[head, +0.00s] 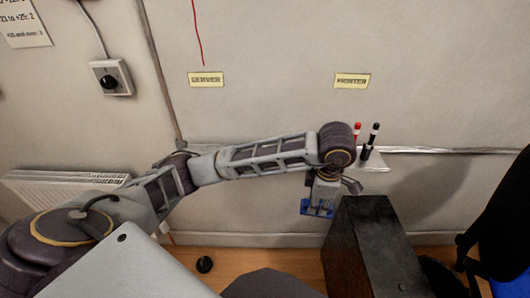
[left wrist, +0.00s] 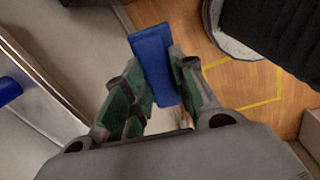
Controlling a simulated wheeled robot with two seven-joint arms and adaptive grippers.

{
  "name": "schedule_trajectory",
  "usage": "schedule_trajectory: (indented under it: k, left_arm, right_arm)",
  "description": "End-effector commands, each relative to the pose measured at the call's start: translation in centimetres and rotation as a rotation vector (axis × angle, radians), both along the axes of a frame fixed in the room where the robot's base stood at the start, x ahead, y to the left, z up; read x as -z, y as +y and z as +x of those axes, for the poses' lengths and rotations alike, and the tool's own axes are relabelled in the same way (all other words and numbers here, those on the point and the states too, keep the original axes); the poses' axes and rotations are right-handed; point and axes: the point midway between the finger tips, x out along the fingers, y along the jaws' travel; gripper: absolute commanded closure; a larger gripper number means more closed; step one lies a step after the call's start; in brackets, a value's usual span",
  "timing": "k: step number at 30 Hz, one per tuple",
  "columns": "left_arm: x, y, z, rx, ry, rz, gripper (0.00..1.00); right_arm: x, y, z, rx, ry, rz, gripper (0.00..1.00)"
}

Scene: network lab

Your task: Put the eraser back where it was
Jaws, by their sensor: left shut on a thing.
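The blue eraser (head: 316,209) shows below my left wrist in the head view, in front of the wall. In the left wrist view the blue eraser (left wrist: 152,58) is clamped between the green-padded fingers of my left gripper (left wrist: 155,80), with its far end sticking out past them. In the head view my left gripper (head: 325,192) points down, below the level of the pale ledge (head: 375,166) and left of the dark box. The ledge holds several upright markers (head: 368,137), and my arm hides its left part. My right gripper is not in view.
A dark box (head: 370,245) stands close to the right of the gripper. A dark chair (head: 500,215) is at the far right. A radiator (head: 65,187) is on the wall at left. The wall carries SERVER (head: 206,79) and PRINTER (head: 352,81) labels. A yellow floor line (left wrist: 258,102) shows below.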

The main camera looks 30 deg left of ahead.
Motion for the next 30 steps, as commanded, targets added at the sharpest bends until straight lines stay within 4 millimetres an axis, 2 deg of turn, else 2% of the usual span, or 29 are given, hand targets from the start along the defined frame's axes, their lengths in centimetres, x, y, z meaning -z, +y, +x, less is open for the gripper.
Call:
schedule_trajectory:
  k: [18,30]
  left_arm:
    - [-5.0,6.9,-3.5,-0.467,0.041,-0.025,0.93]
    - [-8.4,10.6,-6.1,-0.755,0.058,-0.051,0.93]
  right_arm:
    - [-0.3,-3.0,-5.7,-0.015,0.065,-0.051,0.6]
    - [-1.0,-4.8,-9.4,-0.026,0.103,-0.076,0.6]
